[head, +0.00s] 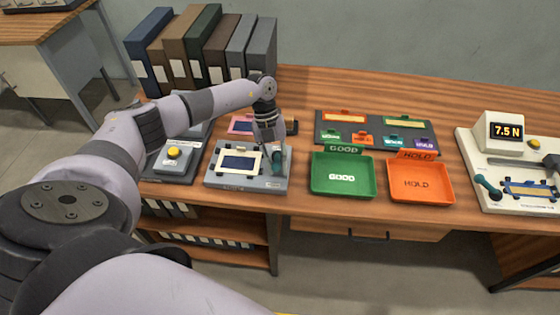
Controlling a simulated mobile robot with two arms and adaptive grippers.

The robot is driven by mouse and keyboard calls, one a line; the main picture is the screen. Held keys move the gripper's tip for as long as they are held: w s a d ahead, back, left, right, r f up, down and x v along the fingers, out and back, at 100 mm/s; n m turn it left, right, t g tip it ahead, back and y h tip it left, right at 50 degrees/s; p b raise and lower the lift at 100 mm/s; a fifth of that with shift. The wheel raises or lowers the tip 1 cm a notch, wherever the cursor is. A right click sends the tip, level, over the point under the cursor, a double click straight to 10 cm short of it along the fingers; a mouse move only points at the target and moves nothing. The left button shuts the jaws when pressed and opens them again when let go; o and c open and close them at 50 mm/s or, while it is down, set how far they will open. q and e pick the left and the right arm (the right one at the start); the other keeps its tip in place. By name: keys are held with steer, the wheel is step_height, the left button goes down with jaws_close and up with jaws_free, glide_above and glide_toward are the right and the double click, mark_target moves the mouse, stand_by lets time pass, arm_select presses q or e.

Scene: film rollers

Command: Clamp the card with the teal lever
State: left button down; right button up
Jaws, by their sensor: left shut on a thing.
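The card (240,162), a cream frame with a dark blue middle, lies on a grey fixture (222,182) on the wooden desk. The teal lever (277,162) stands at the right side of this fixture. My left gripper (274,150) comes down from above and is shut on the teal lever, covering its upper part. The lever's exact angle is hard to tell at this size. My right gripper is not in view.
A green GOOD tray (342,192) and an orange HOLD tray (421,198) stand to the right. A tester reading 7.5 N (505,131) is at the far right. A yellow-button box (173,154) is left of the fixture. Binders (204,45) stand behind.

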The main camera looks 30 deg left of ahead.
arm_select(q)
steer(key=shift+s+a+m, duration=0.1)
steer(key=shift+a+m, duration=0.05)
steer(key=shift+m, duration=0.15)
steer(key=c, duration=1.3)
jaws_free()
steer(key=shift+c, duration=0.2)
steer(key=v, duration=1.2)
